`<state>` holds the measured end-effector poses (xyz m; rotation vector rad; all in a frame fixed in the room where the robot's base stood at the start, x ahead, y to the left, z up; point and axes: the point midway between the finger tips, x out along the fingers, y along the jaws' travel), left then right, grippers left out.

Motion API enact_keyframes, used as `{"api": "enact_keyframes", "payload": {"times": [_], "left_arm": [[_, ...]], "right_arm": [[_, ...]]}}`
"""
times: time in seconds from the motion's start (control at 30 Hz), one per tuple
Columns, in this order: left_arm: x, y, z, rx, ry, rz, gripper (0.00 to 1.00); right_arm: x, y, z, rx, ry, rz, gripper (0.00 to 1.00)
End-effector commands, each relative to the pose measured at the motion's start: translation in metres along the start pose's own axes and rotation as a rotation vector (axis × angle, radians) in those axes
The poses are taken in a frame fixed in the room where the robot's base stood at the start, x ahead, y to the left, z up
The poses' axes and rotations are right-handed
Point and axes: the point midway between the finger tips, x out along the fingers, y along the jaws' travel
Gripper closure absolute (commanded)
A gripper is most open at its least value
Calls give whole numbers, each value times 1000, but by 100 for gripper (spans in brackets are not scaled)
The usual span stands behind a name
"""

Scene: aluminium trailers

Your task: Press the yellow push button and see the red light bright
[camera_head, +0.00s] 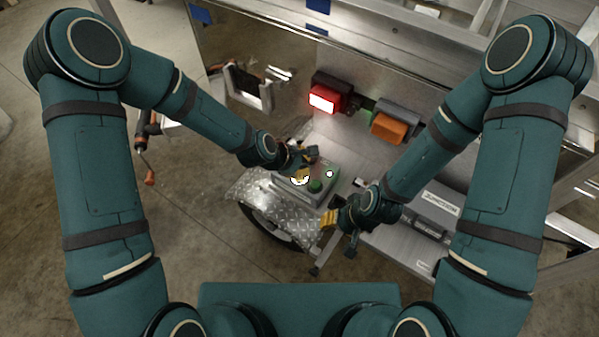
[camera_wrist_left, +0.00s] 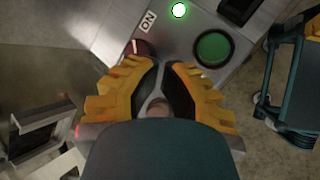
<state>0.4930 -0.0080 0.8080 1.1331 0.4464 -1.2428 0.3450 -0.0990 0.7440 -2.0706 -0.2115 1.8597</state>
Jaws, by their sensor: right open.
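The grey control box (camera_head: 309,186) stands on the trailer and carries a green button (camera_head: 316,186), which also shows in the left wrist view (camera_wrist_left: 213,48). My left gripper (camera_head: 309,154) is over the far side of this box. In the left wrist view its fingertips (camera_wrist_left: 165,64) lie close together over the panel, with a narrow gap. A dark red button (camera_wrist_left: 141,48) shows beside the left fingertip. A yellow patch (camera_head: 300,177) shows on the box; I cannot tell if it is the yellow button. The red light (camera_head: 331,97) has a bright white face. My right gripper (camera_head: 328,232) is open and empty.
An orange lamp (camera_head: 390,127) sits right of the red light. A lit green indicator (camera_wrist_left: 180,10) and an ON label (camera_wrist_left: 148,21) are on the panel. A diamond-plate fender (camera_head: 262,197) lies left of the box. A grey case (camera_head: 435,209) is at the right.

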Motion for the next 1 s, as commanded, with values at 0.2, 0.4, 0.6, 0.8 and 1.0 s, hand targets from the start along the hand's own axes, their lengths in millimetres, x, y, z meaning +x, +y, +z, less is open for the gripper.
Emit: {"api": "enact_keyframes", "payload": {"times": [0.2,0.4,0.6,0.8,1.0], "left_arm": [[-5,3,3,-1,0,0,100],[-5,3,3,-1,0,0,100],[-14,8,8,0,0,1,100],[-29,16,16,1,-1,1,100],[-43,23,24,0,-1,0,100]], "right_arm": [[-4,-2,0,0,0,0,53],[-4,-1,0,0,0,0,53],[-11,-4,-1,0,0,0,53],[-24,-9,-2,0,0,0,53],[-36,-14,-3,0,0,0,53]]}}
